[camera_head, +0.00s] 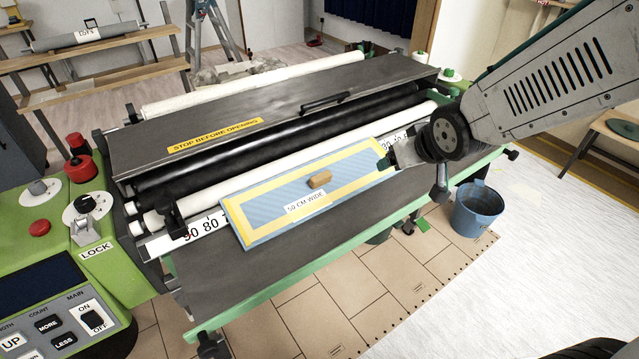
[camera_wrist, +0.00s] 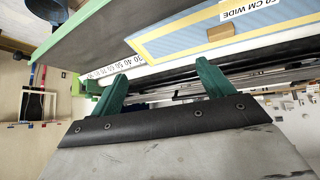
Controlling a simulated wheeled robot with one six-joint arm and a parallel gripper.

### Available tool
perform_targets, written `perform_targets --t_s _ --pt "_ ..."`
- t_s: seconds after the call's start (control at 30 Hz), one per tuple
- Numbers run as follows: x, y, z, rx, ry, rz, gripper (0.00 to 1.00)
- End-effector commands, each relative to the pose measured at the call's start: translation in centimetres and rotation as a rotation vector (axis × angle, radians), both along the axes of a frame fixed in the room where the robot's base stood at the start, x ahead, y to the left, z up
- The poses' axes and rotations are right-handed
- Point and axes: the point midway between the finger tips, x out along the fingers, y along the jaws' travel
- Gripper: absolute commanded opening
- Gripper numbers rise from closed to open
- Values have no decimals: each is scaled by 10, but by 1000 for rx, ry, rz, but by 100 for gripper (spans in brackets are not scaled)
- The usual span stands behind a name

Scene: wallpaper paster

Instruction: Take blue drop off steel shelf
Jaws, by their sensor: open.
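A flat blue panel (camera_head: 270,208) with a yellow border, a small wooden block handle (camera_head: 319,180) and a "50 CM WIDE" label lies tilted on the front of the pasting machine. It also shows in the wrist view (camera_wrist: 190,42). I cannot tell whether this panel is the blue drop; no other blue sheet is clear. A dark grey shelf-like plate (camera_head: 270,265) runs along the machine's front, below the panel. My gripper (camera_head: 384,162) has green fingers and is by the panel's right end. In the wrist view my gripper (camera_wrist: 162,85) is open with nothing between its fingers.
The machine's black roller (camera_head: 240,150) and dark lid (camera_head: 250,100) lie behind the panel. Green control units (camera_head: 110,240) stand at the left. A blue bucket (camera_head: 478,208) stands on the floor at the right. Wooden shelving (camera_head: 85,45) with a grey roll is at the back left.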

Motion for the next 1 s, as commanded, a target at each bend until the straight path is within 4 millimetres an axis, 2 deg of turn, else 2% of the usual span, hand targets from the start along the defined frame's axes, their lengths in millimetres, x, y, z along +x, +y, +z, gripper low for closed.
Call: perform_targets --t_s 0.03,0.1,0.2,0.4,0.67,1.0 --pt "13 16 -18 11 -36 40 80" --pt "30 38 -36 42 -111 93 80" --pt "46 71 -60 99 -205 169 80" --pt "52 120 -93 212 -342 279 80" --pt "55 142 -106 274 -405 321 80" --pt "88 159 -126 274 -407 319 80"
